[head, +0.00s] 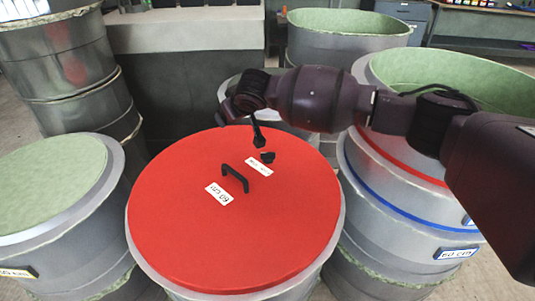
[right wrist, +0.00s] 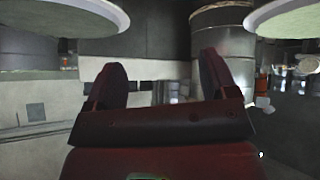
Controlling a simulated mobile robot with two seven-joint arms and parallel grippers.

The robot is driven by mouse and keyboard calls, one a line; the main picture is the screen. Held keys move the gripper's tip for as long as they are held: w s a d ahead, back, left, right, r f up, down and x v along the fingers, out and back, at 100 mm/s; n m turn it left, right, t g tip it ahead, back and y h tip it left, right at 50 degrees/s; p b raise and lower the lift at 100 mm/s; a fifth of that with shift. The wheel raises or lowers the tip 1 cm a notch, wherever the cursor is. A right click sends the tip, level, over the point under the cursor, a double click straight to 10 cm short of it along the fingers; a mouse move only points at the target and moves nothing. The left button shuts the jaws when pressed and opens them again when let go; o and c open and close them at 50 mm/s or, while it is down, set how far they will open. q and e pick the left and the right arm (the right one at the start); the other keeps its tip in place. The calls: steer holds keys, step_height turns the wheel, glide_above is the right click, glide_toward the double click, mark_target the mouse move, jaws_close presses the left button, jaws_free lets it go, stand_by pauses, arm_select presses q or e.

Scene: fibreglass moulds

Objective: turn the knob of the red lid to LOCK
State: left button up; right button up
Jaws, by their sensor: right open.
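The red lid (head: 170,205) covers a grey round mould in the middle of the head view. A small black knob (head: 267,157) sits on the lid behind a black handle (head: 235,178). A white label (head: 258,166) lies beside the knob; its print is too small to read. My right gripper (head: 240,120) is over the lid's far edge, with one dark finger ending just behind the knob in the picture. Whether it touches the knob I cannot tell. In the right wrist view, the right gripper (right wrist: 160,78) is open with nothing between its fingers. My left gripper is out of view.
A mould with a pale green top (head: 45,185) stands at the left. Stacked grey moulds with red and blue bands (head: 400,195) stand close at the right. More moulds (head: 345,35) and a grey block (head: 185,30) stand behind.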

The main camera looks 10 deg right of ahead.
mark_target(268, 153)
steer(key=d+f+m+g+h, duration=0.1)
steer(key=d+f+m, duration=0.1)
steer(key=d+f, duration=0.1)
steer(key=d+f+m+g+h+b, duration=0.1)
steer(key=d+f+m, duration=0.2)
steer(key=f, duration=0.2)
steer(key=d+f+m+g+h+b, duration=0.1)
steer(key=d+f+m+g+h, duration=0.1)
steer(key=d+f+m, duration=0.1)
steer(key=shift+s+f, duration=0.15)
steer(key=shift+f, duration=0.65)
steer(key=b+x, duration=0.1)
steer(key=x, duration=0.2)
steer(key=shift+f, duration=0.35)
steer(key=shift+w+f+b, duration=0.25)
steer(key=shift+w+b, duration=0.1)
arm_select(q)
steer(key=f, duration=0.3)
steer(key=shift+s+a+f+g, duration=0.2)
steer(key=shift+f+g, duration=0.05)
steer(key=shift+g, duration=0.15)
arm_select(e)
steer(key=shift+w+f, duration=0.2)
steer(key=shift+f, duration=0.05)
steer(key=shift+d, duration=0.1)
steer(key=shift+c, duration=0.3)
